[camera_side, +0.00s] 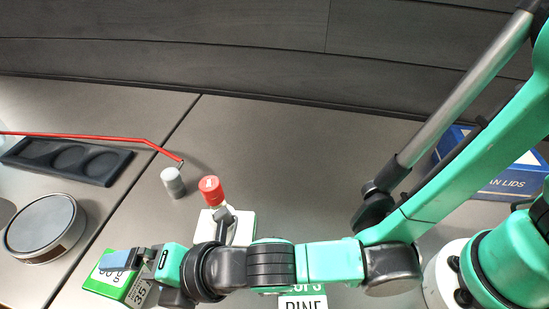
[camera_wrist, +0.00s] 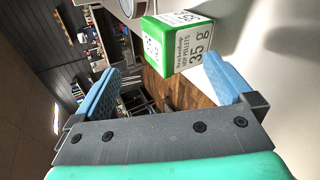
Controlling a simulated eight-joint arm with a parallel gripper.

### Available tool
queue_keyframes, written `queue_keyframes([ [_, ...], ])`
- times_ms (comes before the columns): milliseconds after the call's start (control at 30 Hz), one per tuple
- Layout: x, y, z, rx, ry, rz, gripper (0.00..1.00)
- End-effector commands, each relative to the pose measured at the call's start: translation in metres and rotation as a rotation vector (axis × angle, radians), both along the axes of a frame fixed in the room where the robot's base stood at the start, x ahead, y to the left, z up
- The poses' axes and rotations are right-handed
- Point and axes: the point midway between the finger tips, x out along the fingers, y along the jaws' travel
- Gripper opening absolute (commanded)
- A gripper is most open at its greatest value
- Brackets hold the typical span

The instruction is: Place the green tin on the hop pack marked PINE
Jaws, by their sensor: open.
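The green tin (camera_side: 102,283), a boxy green container with a white "35 g" label, stands at the lower left in the side view. In the wrist view the tin (camera_wrist: 177,44) shows its "HOP PELLETS 35 g" label just beyond the fingertips. My gripper (camera_wrist: 163,70) is open, with its two blue fingers apart and nothing held between them. In the side view one blue finger of my gripper (camera_side: 116,260) overlaps the tin; I cannot tell whether it touches. The hop pack marked PINE (camera_side: 303,303) is at the bottom edge, mostly hidden below my arm.
A red-topped white device (camera_side: 211,192) stands just behind my forearm. Nearby are a small grey cylinder (camera_side: 173,182), a red rod (camera_side: 95,136), a dark tray with round hollows (camera_side: 122,164) and a round metal-rimmed thing (camera_side: 42,226).

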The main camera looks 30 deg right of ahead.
Motion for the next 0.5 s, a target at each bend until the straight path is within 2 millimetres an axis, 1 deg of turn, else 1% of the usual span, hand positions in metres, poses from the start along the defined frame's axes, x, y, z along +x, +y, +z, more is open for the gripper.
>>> queue_keyframes([
  [33, 0.003, 0.0, 0.0, 0.115, 0.144, -0.09, 1.0],
  [100, 0.005, 0.001, -0.001, 0.285, 0.363, -0.223, 1.0],
  [200, 0.008, 0.002, -0.001, 0.503, 0.651, -0.4, 1.0],
  [300, 0.011, 0.004, 0.0, 0.67, 0.879, -0.54, 1.0],
  [400, 0.013, 0.004, 0.001, 0.785, 1.036, -0.638, 1.0],
  [500, 0.013, 0.005, 0.001, 0.85, 1.13, -0.695, 1.0],
])
